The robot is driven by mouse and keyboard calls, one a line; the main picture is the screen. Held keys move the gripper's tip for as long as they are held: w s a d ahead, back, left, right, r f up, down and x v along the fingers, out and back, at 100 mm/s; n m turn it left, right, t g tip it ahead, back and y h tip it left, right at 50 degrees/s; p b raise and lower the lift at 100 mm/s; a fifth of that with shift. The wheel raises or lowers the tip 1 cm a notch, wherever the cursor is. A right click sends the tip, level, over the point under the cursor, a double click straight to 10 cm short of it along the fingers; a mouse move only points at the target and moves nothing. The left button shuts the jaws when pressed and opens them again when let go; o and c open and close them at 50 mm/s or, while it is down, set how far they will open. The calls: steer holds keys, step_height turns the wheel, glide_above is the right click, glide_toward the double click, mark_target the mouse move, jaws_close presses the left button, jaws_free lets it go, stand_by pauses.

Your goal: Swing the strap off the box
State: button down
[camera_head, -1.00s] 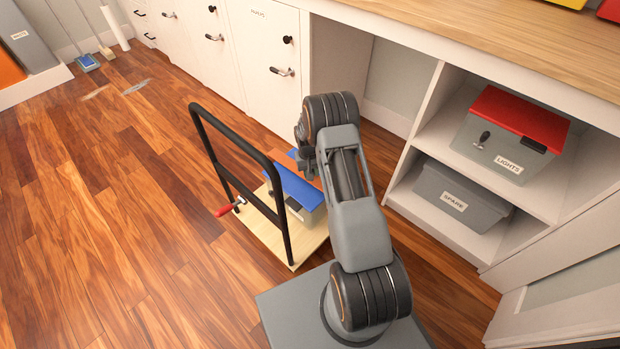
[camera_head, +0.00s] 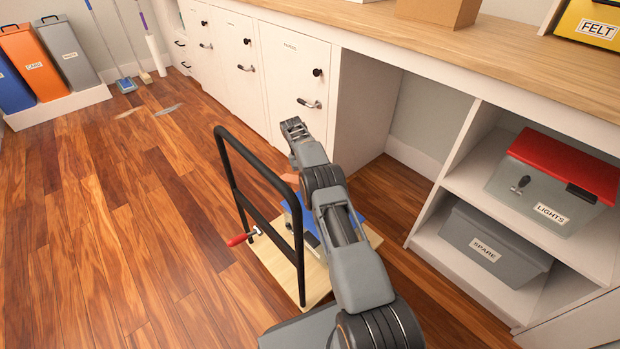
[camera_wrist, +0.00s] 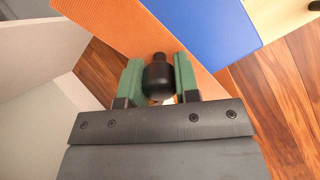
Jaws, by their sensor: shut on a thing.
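The box with a blue lid (camera_head: 308,222) sits on a pale wooden board (camera_head: 276,262) on the floor, partly hidden behind my arm. The lid also shows in the wrist view (camera_wrist: 212,25). The orange strap (camera_wrist: 112,22) runs diagonally past the lid in the wrist view. My gripper (camera_wrist: 158,80) has green fingers shut on a black knob (camera_wrist: 158,78) in front of the strap. My fingers are not clear in the head view. Whether the strap still touches the lid cannot be told.
White cabinets (camera_head: 285,80) and a shelf with a lights box (camera_head: 552,185) and a spare box (camera_head: 490,250) are behind and right.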

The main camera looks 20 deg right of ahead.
steer(key=shift+w, duration=0.15)
stand_by(0.3)
steer(key=c, duration=0.8)
jaws_free()
steer(key=shift+a, duration=0.1)
steer(key=shift+c, duration=0.2)
steer(key=shift+r, duration=0.1)
